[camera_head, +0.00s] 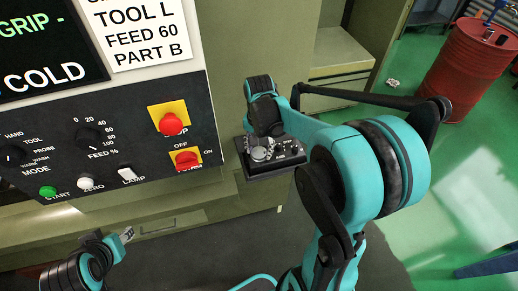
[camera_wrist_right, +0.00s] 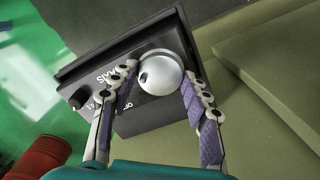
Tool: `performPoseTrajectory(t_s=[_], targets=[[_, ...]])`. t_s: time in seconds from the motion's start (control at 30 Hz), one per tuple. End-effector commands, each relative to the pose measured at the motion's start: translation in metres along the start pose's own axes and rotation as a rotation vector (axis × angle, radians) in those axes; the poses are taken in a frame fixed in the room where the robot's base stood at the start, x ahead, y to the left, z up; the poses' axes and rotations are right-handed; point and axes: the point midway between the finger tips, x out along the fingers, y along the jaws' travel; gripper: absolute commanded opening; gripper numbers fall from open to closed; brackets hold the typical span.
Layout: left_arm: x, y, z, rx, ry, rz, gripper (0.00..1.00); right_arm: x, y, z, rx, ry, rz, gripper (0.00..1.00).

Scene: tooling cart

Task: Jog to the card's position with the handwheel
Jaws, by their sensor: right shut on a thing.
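The white card (camera_head: 143,33) at the upper left of the head view reads TOOL L, FEED 60, PART B; its top line is cut off. The silver round handwheel (camera_wrist_right: 160,72) sits on a black pendant box (camera_wrist_right: 125,85) in the right wrist view. My right gripper (camera_wrist_right: 160,78) is shut on the handwheel, one finger on each side. In the head view the box (camera_head: 262,172) shows beyond my right arm, with the handwheel partly hidden. My left gripper (camera_head: 124,236) is low at the left, away from the panel; its finger gap is unclear.
The black control panel (camera_head: 130,155) carries a MODE knob (camera_head: 12,155), a FEED % knob (camera_head: 92,138), START, ZERO and LAMP buttons, a red stop button (camera_head: 171,124) and a red OFF/ON switch (camera_head: 187,160). A display (camera_head: 45,45) shows GRIP and COLD. A red barrel (camera_head: 465,70) stands far right.

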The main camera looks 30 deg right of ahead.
Motion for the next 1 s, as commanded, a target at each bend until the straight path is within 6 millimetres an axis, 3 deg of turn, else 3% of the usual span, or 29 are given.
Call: performPoseTrajectory(t_s=[0.33, 0.87, 0.9, 0.97, 1.0], targets=[[0.0006, 0.0, 0.0004, 0.0, 0.0, 0.0, 0.4, -0.0002, 0.0005, -0.0003, 0.134, 0.001, 0.001, 0.18], [0.0006, 0.0, 0.0005, 0.0, 0.0, 0.0, 0.4, -0.0002, 0.0006, -0.0004, 0.156, 0.001, 0.001, 0.18], [0.0006, 0.0, 0.0005, 0.0, 0.0, 0.0, 0.4, -0.0002, 0.0006, -0.0004, 0.156, 0.001, 0.001, 0.55], [0.0006, 0.0, 0.0005, 0.0, 0.0, 0.0, 0.4, -0.0002, 0.0005, -0.0003, 0.156, 0.001, 0.001, 0.68], [0.0007, 0.0, 0.0005, 0.0, 0.0, 0.0, 0.4, -0.0001, 0.0005, -0.0003, 0.156, 0.001, 0.001, 0.68]])
